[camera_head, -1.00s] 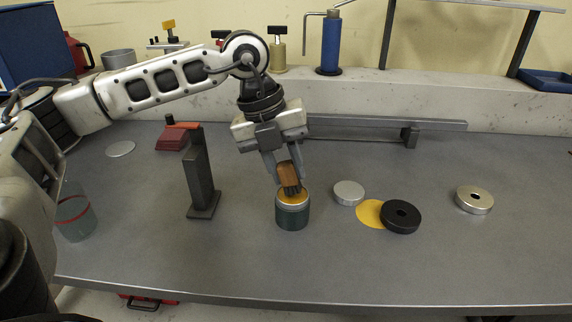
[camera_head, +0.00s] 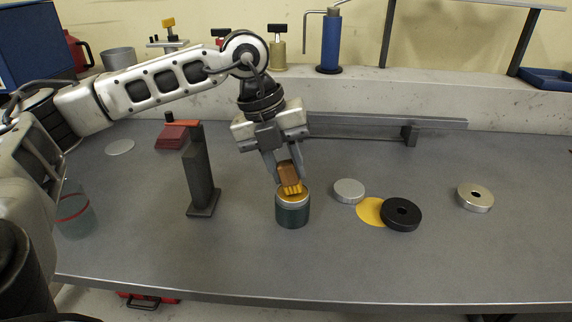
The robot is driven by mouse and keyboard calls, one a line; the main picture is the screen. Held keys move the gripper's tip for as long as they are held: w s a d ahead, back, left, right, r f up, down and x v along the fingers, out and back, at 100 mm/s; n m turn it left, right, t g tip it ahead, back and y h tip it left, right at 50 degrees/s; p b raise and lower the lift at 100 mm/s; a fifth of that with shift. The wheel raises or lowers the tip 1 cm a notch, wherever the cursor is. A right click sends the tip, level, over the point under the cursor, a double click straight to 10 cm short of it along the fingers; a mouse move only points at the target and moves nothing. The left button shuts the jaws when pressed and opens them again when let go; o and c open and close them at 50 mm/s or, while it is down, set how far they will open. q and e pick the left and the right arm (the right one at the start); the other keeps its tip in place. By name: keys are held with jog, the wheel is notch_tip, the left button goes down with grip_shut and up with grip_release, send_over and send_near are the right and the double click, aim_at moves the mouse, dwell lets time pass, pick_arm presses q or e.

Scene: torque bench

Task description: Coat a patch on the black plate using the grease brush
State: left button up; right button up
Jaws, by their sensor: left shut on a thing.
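My left gripper (camera_head: 287,182) is shut on the grease brush (camera_head: 288,173), a brown handle block with bristles pointing down. The bristles look yellow and are at the open mouth of a dark green pot (camera_head: 292,214) with a silver rim. Whether they touch the yellow contents cannot be told. The black plate (camera_head: 401,215), a round disc with a centre hole, lies on the bench to the right of the pot, partly over a flat yellow disc (camera_head: 369,211). My right gripper is not in view.
A silver lid (camera_head: 349,191) lies between pot and plate. A silver ring (camera_head: 475,198) lies further right. A dark upright stand (camera_head: 200,180) is left of the pot, and a clear cup (camera_head: 75,215) is at far left. The bench front is clear.

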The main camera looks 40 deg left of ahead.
aim_at(287, 162)
pick_arm(q)
jog(key=shift+f, duration=0.15)
jog(key=shift+r+p, duration=2.8)
jog(key=shift+r, duration=0.8)
